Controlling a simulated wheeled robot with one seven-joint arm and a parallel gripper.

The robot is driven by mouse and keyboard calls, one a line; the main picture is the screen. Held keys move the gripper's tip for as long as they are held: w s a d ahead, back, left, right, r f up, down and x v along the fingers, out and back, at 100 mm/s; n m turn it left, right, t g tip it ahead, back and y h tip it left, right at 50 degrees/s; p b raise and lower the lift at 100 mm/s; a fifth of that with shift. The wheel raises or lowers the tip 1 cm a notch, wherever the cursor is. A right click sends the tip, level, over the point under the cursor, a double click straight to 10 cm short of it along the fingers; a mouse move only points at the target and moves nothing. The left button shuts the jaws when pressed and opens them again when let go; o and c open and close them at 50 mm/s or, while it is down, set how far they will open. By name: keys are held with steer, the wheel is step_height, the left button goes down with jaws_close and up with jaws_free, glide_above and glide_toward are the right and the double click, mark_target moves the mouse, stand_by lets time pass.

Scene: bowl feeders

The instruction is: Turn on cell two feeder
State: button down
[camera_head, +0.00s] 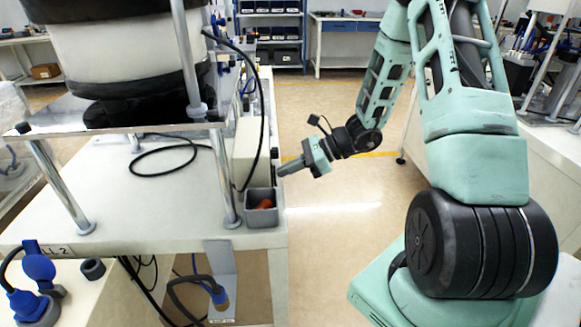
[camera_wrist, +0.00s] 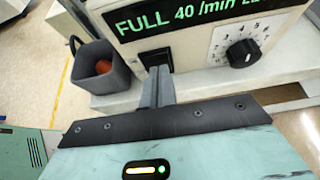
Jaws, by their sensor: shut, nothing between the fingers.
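The feeder's cream control box (camera_head: 248,152) stands on the white table on the left. In the wrist view its face (camera_wrist: 190,50) has a lit green display (camera_wrist: 190,14) reading "FULL 40 /min", a black switch (camera_wrist: 156,57) below it and a numbered black knob (camera_wrist: 243,53) at right. My gripper (camera_head: 281,170) is shut and empty, beside the box and pointing at it. In the wrist view the closed fingertips (camera_wrist: 159,72) are right in front of the switch and cover its lower part. I cannot tell whether they touch it.
A grey bin (camera_head: 262,218) with orange parts sits at the table corner; it is left of the fingers in the wrist view (camera_wrist: 102,78). A black cable (camera_head: 265,105) loops down near the box. The bowl feeder (camera_head: 130,50) stands above on metal posts. The aisle floor (camera_head: 325,235) is clear.

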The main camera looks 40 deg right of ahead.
steer(key=shift+a+r+b, duration=0.1)
steer(key=shift+b, duration=0.2)
steer(key=shift+r, duration=0.1)
steer(key=shift+r+p, duration=0.7)
